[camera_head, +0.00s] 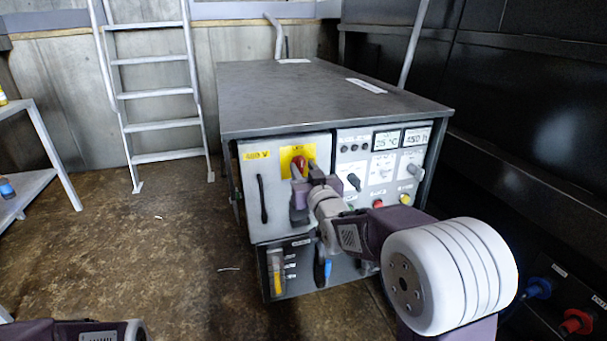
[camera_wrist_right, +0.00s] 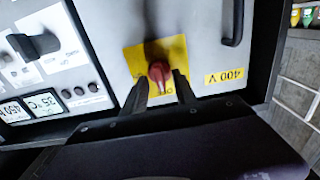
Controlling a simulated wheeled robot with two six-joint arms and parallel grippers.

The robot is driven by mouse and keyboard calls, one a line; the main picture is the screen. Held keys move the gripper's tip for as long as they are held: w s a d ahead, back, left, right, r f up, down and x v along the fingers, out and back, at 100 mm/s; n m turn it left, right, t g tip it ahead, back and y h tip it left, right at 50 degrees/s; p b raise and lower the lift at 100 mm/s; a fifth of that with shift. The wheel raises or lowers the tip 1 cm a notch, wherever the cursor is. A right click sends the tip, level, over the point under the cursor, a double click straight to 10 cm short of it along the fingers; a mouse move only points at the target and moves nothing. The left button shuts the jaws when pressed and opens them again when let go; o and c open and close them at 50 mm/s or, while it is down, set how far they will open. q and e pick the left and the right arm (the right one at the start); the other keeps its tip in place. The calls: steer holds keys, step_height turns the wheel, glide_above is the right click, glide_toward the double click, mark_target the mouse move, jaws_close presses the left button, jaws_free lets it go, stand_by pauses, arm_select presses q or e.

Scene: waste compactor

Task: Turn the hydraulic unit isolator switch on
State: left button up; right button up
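The isolator switch is a red rotary knob (camera_head: 299,167) on a yellow plate (camera_head: 288,153), on the grey cabinet's upper left door. In the right wrist view, which is upside down, the red knob (camera_wrist_right: 159,72) sits on its yellow plate (camera_wrist_right: 135,60). My right gripper (camera_head: 303,182) is in front of the plate in the head view. In the wrist view its two dark fingers are spread (camera_wrist_right: 160,80), one on each side of the knob. Contact with the knob cannot be told. My left gripper is out of view; only part of my left arm shows at bottom left.
The cabinet (camera_head: 310,95) has a black door handle (camera_head: 262,199) left of the switch and a control panel (camera_head: 383,165) with displays and knobs to the right. A ladder (camera_head: 155,95) and a shelf (camera_head: 30,185) stand at the left.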

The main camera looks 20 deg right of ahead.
steer(key=shift+w, duration=0.15)
jaws_close()
